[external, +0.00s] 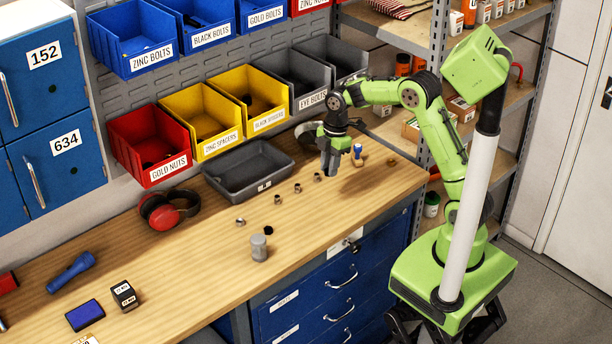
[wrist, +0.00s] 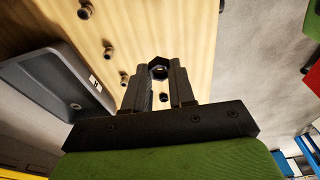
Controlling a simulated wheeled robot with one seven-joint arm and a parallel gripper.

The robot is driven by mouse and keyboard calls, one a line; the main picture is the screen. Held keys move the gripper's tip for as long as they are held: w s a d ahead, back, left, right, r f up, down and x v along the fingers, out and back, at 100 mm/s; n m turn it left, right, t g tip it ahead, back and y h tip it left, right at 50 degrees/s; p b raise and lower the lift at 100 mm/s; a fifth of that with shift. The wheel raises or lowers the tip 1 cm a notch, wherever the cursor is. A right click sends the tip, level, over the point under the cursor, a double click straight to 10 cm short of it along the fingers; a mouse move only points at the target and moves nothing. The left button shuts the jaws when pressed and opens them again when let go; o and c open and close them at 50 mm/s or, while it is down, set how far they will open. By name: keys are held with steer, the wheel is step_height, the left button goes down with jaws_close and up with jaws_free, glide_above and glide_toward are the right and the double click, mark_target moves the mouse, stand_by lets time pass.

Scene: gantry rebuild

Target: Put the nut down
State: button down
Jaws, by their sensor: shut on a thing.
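I cannot make out the held nut in that view. Several small nuts stand on the bench in a loose row, one of them (external: 277,199) in front of the tray. Nuts (wrist: 108,49) also show in the wrist view.
A blue-topped wooden-based object (external: 358,154) stands just right of my gripper. A grey cylinder (external: 259,248) and red ear defenders (external: 168,210) are on the bench. Labelled bins, including a red gold-nuts bin (external: 151,168), hang behind. The front left bench has clear room.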

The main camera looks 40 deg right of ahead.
steer(key=a+r+m+p, duration=0.4)
steer(key=a+p, duration=0.1)
steer(key=a, duration=1)
steer(key=r+m+t+p, duration=0.1)
steer(key=r+m+p, duration=0.15)
steer(key=m, duration=0.25)
glide_above(257, 238)
steer(key=shift+h, duration=0.3)
steer(key=f, duration=0.7)
steer(key=f+p, duration=0.1)
steer(key=f, duration=0.2)
steer(key=shift+s+d+f, duration=0.2)
steer(key=shift+s+d, duration=0.05)
steer(key=shift+s, duration=0.05)
steer(key=shift+w+f, duration=0.1)
steer(key=shift+f, duration=0.3)
steer(key=c, duration=0.9)
jaws_free()
steer(key=shift+c, duration=0.2)
steer(key=shift+r, duration=0.1)
step_height(257, 238, up, 12)
steer(key=s+d+b, duration=0.1)
steer(key=shift+s, duration=0.15)
